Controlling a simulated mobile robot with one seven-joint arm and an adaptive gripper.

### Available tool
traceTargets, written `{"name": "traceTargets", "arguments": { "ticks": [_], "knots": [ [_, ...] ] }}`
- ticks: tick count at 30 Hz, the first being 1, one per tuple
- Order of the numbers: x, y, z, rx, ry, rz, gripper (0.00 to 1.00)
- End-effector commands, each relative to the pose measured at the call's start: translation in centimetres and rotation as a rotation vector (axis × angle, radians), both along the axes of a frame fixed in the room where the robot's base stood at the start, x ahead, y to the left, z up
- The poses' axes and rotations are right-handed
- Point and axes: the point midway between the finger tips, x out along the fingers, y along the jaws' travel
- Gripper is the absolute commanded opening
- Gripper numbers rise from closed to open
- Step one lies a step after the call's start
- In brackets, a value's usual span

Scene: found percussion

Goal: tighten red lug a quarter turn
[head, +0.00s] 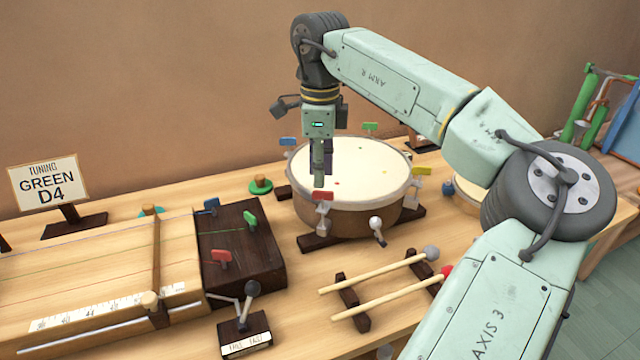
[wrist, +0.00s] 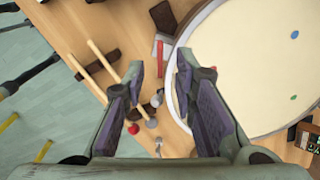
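The drum (head: 350,170) has a pale head and stands on dark wooden feet; part of it also fills the right of the wrist view (wrist: 250,70). The red lug (head: 323,196) stands at the drum's front rim, its flat key on top. In the wrist view the red lug (wrist: 160,49) shows as a thin red bar beside the rim, between and just beyond the fingertips. My gripper (head: 319,184) points down just above the red lug. In the wrist view my gripper (wrist: 160,68) is open, with nothing between its fingers. I cannot tell whether a finger touches the lug.
Blue (head: 287,142), green (head: 370,127) and yellow (head: 420,171) lugs stand around the drum. A white-knobbed lever (head: 376,224) and two mallets on a rack (head: 353,304) lie in front. A stringed box (head: 105,265) with another red peg (head: 221,257) fills the left.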

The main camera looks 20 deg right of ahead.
Motion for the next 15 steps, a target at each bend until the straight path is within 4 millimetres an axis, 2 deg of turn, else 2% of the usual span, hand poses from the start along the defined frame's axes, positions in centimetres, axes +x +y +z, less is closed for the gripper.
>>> {"name": "traceTargets", "arguments": {
  "ticks": [6, 15],
  "knots": [
    [0.0, 0.0, -3.2, 0.000, 0.001, 0.000, 0.26],
    [0.0, 0.0, -4.5, -0.001, 0.000, 0.000, 0.26]
  ]
}}
